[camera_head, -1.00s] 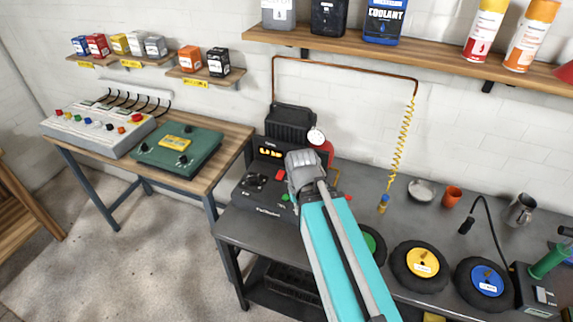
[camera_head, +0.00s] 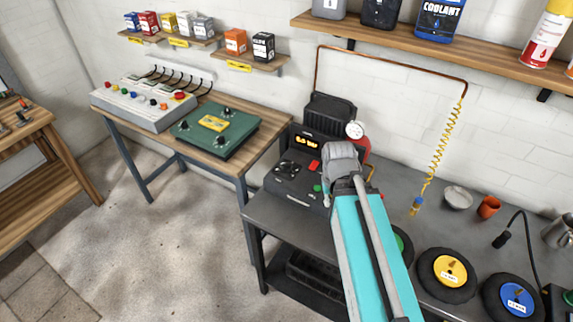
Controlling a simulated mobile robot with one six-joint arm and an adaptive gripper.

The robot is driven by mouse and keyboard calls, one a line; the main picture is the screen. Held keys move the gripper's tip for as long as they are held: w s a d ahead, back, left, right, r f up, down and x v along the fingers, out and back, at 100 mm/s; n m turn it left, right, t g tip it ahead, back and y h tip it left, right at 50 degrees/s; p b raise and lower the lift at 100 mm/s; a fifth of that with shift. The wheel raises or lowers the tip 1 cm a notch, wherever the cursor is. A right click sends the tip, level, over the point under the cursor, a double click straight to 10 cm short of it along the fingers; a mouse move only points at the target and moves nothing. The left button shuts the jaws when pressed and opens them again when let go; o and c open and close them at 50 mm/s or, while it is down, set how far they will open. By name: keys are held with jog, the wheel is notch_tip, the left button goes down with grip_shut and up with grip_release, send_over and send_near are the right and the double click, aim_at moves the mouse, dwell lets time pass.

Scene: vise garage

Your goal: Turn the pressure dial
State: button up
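The black compressor (camera_head: 330,112) stands at the left end of the dark workbench. Its front panel has a lit orange display (camera_head: 307,142), a red switch (camera_head: 314,165), a green button (camera_head: 317,188) and a round black dial (camera_head: 289,168) on the left. A white round gauge (camera_head: 355,130) is at its upper right. My teal and grey arm reaches up from the bottom, its grey joint in front of the panel's right side. My gripper's fingers do not show, so I cannot tell whether they touch anything.
The dark workbench (camera_head: 468,215) carries wheels with yellow (camera_head: 449,270) and blue (camera_head: 516,300) hubs, a bowl (camera_head: 458,197) and an orange cup (camera_head: 489,206). A yellow coiled hose (camera_head: 440,145) hangs above it. A wooden table (camera_head: 245,158) with a green box (camera_head: 213,131) stands left. Open floor lies front left.

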jog(key=o, duration=0.4)
jog(key=shift+w, duration=0.4)
jog(key=o, duration=0.5)
jog(key=w, duration=0.1)
jog(key=w+n, duration=0.1)
jog(key=w+a+n, duration=0.1)
jog(key=shift+w+r+y+p, duration=0.1)
jog(key=shift+r+y+p, duration=0.2)
jog(key=shift+r+p, duration=0.1)
jog(key=n+y+p, duration=0.3)
jog(key=n+y, duration=0.1)
jog(key=n, duration=0.9)
send_near(288, 165)
notch_tip(288, 165, up, 3)
jog(key=s+d, duration=0.2)
jog(key=shift+w+a+r+n+t, duration=0.1)
jog(key=shift+w+a+n+t, duration=0.1)
jog(key=shift+w, duration=0.2)
jog(key=shift+w+a+n+t, duration=0.1)
jog(key=shift+w+n+t, duration=0.1)
jog(key=shift+w, duration=0.15)
jog(key=b+x, duration=1.2)
jog(key=x, duration=0.1)
jog(key=shift+f+b, duration=0.3)
jog(key=shift+f, duration=0.1)
